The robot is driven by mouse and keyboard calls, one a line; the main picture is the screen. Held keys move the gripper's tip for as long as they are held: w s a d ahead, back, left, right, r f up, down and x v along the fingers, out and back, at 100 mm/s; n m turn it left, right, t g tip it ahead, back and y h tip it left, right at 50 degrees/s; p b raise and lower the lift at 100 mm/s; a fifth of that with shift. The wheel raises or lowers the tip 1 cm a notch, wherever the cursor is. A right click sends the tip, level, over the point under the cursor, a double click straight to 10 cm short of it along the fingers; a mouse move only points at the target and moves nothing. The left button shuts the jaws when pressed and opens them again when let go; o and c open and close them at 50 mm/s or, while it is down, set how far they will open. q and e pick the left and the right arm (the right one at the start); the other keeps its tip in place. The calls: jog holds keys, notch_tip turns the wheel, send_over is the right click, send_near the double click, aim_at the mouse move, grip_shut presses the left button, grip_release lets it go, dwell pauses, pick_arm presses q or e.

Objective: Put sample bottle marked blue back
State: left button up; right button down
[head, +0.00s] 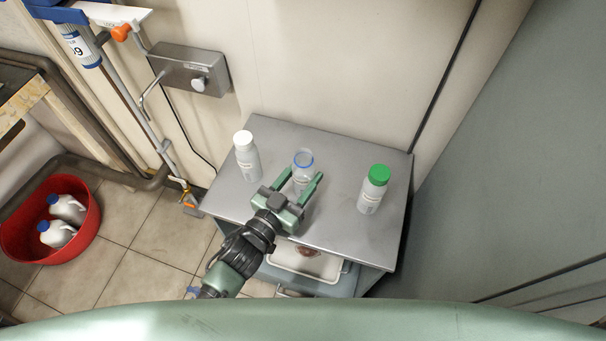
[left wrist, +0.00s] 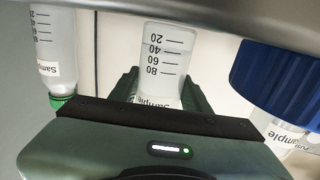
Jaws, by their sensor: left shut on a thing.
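My left gripper (head: 303,183) is shut on a translucent sample bottle (head: 304,163) with a blue ring around its top, one finger on each side. The bottle is over the middle of the grey metal cabinet top (head: 335,230); whether its base touches the top cannot be told. In the left wrist view the held bottle (left wrist: 165,60) shows its scale marks and part of a "Sample" label, and the gripper hides its lower part in the picture. My right gripper is not in view.
A white-capped bottle (head: 247,158) stands to the left and a green-capped bottle (head: 372,190) to the right, both apart from my gripper. A large ridged blue part (left wrist: 285,75) shows at the right of the left wrist view. A red tub (head: 75,252) with jugs is on the floor.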

pick_arm(q)
jog(key=shift+f, duration=0.15)
jog(key=o, duration=1.5)
jog(key=shift+s+a+r, duration=0.1)
jog(key=shift+s+r, duration=0.05)
jog(key=shift+r, duration=0.05)
jog(key=b+v, duration=0.1)
jog(key=v, duration=0.9)
jog(key=shift+s+a+f+b, duration=0.15)
jog(key=shift+s+b, duration=0.1)
jog(key=shift+b, duration=0.1)
jog(key=shift+s+a, duration=0.3)
jog(key=shift+s, duration=0.15)
